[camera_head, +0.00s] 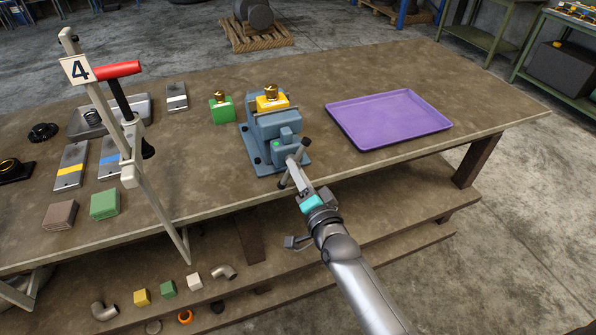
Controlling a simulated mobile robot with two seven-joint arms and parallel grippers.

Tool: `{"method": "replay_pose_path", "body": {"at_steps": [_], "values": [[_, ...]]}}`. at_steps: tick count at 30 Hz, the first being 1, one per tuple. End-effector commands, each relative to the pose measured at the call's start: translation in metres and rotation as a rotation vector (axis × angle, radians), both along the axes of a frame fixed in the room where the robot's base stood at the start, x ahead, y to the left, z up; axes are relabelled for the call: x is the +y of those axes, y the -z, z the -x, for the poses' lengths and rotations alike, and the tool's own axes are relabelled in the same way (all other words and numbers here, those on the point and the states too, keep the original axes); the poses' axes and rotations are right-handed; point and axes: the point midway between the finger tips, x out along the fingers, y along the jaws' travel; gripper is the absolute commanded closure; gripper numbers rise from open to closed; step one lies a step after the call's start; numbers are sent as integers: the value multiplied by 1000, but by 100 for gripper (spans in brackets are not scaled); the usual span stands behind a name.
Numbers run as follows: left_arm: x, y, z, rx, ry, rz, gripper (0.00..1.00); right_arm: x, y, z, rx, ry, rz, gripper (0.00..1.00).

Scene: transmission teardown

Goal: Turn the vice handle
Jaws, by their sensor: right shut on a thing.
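The blue-grey vice (262,152) is fixed on the workbench. A yellow block with a brass fitting (271,99) sits in its jaws at the top. The vice handle (284,183) is a short bar with dark knobs at its ends, at the vice's front. It stands tilted, with its upper end leaning right. My right gripper (297,166) comes up from the bottom right and is shut on the handle; its fingers partly hide the bar. My left gripper is not in view.
A purple tray (388,119) lies empty to the right. A green block with a brass fitting (221,108) stands left of the vice. Bare bench lies around the tray.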

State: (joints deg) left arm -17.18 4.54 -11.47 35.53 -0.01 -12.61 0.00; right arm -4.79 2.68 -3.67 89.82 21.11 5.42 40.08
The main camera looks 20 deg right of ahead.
Motion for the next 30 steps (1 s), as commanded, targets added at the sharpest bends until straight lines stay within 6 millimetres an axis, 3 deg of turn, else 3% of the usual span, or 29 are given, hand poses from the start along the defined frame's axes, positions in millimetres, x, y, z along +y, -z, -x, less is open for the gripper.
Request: {"method": "replay_pose_path", "body": {"at_steps": [10, 11, 18, 30], "values": [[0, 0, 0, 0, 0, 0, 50, 0, 1, 0, 3, -1, -3, 100], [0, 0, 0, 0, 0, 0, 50, 0, 1, 0, 3, -1, -3, 62], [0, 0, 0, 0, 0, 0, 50, 0, 1, 0, 1, 0, -1, 36], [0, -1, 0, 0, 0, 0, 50, 0, 1, 9, 1, 0, 0, 36]]}}
